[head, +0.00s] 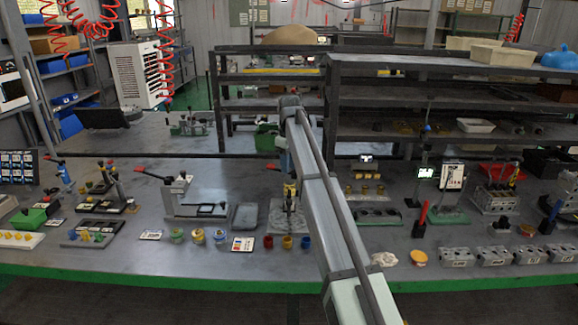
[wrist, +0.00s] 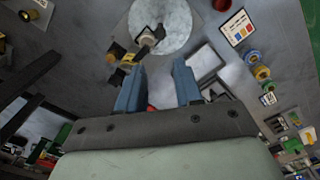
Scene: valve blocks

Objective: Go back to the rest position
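My gripper (wrist: 160,67) shows in the wrist view as two blue fingers, spread apart with a clear gap and nothing held between them. In the head view my arm reaches from the bottom right to the middle of the bench, and its end hangs near a clamp fixture (head: 290,196). The fingertips are hard to make out there. Several metal valve blocks (head: 456,257) stand in a row at the bench's front right.
The grey bench (head: 120,262) has a green front edge. Dark shelves (head: 400,95) rise behind it. Small coloured cups (head: 287,242), a label card (head: 243,244), a toggle-clamp fixture (head: 197,200) and a red-handled tool (head: 421,219) stand around my arm. The space above the bench is mostly free.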

